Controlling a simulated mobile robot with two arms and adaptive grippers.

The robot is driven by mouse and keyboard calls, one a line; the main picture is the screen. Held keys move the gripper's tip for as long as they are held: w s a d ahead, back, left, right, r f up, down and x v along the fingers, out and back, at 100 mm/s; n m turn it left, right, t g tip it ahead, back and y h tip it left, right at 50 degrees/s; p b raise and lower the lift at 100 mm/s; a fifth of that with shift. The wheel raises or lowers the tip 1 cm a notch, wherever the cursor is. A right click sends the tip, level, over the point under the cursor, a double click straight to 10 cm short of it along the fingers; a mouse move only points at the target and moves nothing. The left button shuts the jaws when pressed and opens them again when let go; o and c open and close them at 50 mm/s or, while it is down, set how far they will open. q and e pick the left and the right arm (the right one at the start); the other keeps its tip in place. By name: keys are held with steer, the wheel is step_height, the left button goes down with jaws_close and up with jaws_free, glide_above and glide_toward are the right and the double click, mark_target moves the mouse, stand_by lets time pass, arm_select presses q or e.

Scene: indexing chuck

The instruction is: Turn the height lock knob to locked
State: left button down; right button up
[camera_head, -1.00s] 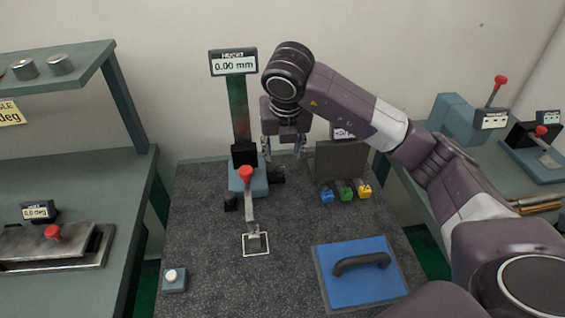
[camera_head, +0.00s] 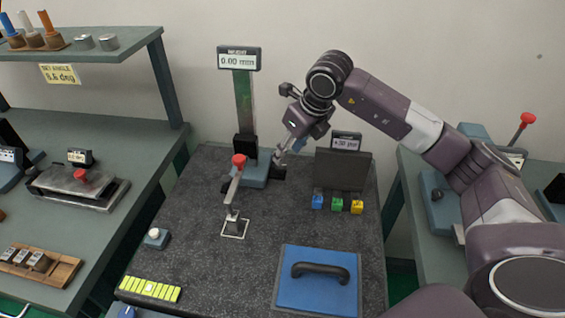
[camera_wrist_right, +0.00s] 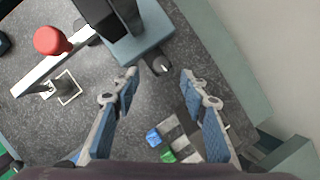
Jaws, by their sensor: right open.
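The height gauge has a display reading 0.00 mm (camera_head: 238,60), a green column and a blue-grey base (camera_head: 256,180). A small black knob (camera_head: 279,172) sits at the right side of the base. It also shows in the right wrist view (camera_wrist_right: 158,65) with a small light mark; which setting it is at I cannot tell. My right gripper (camera_head: 288,152) is tilted, just above the knob. In the wrist view its two fingers (camera_wrist_right: 160,75) are apart, with the knob roughly between and beyond the tips, not gripped. My left gripper is not in view.
A red-ended lever (camera_head: 239,161) extends in front of the gauge above a white square. Blue, green and yellow blocks (camera_head: 337,205) stand before a dark upright panel (camera_head: 341,170). A blue plate with a handle (camera_head: 318,290) lies at front. A button box (camera_head: 156,238) stands left.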

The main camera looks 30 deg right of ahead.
mark_target(283, 167)
steer(key=p+x, duration=0.1)
steer(key=x, duration=0.3)
steer(key=shift+w+f, duration=0.15)
steer(key=shift+x, duration=1)
jaws_close()
steer(key=shift+m, duration=0.3)
steer(key=shift+m+h+b, duration=0.3)
steer(key=shift+m+b, duration=0.1)
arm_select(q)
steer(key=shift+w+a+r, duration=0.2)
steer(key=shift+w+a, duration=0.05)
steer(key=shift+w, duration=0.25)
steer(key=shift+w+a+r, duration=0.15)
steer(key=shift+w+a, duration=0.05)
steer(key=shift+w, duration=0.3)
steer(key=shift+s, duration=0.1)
arm_select(e)
jaws_free()
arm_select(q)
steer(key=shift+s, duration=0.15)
